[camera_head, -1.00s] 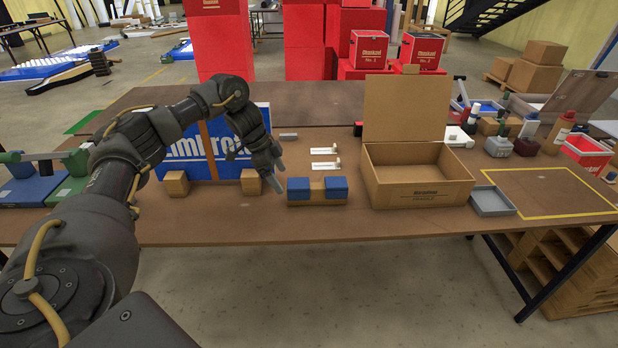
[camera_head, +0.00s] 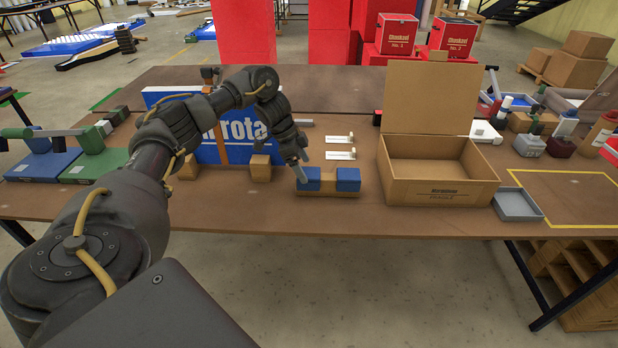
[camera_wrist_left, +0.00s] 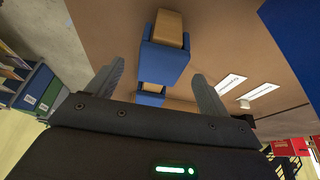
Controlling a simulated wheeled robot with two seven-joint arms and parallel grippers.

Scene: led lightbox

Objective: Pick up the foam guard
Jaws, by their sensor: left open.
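Two blue padded blocks, which I take to be the foam guard (camera_head: 348,180), sit at either end of a tan bar (camera_head: 328,187) on the table, left of the open carton. In the left wrist view, the blue pieces (camera_wrist_left: 164,64) and the tan part show ahead of and between the fingers. My left gripper (camera_head: 299,170) points down, just above and behind the left blue block, partly covering it. Its jaws (camera_wrist_left: 158,88) are open and empty. Whether a finger touches the block I cannot tell. My right gripper is in neither view.
An open cardboard carton (camera_head: 438,192) stands right of the guard, with a grey tray (camera_head: 517,204) beside it. Two white strips (camera_head: 340,139) lie behind. A blue sign panel (camera_head: 209,150) with wooden blocks (camera_head: 260,168) stands left. Bare table lies in front.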

